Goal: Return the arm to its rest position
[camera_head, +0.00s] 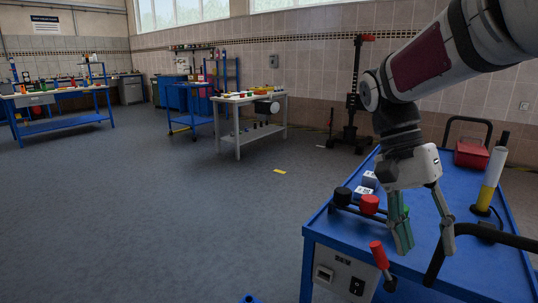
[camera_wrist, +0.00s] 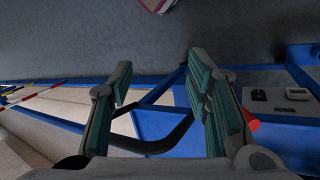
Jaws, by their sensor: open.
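My arm reaches in from the upper right in the head view. My gripper (camera_head: 426,238) points down over the front part of a blue cart (camera_head: 480,270). Its two fingers are spread apart with nothing between them. A red-handled lever (camera_head: 379,255) stands at the cart's front edge, just left of the fingers. In the wrist view my gripper (camera_wrist: 160,85) is open and empty, with teal pads on the fingers. A red tip (camera_wrist: 252,121) shows beside the right finger. Whether the fingertips touch the cart top cannot be told.
The cart carries a red knob (camera_head: 369,204), a black knob (camera_head: 342,196), white-and-blue boxes (camera_head: 364,191), a yellow-and-white cylinder (camera_head: 490,180) and a red box (camera_head: 470,154). A black handle bar (camera_head: 480,232) curves nearby. A black stand (camera_head: 353,100) is behind; the floor at left is open.

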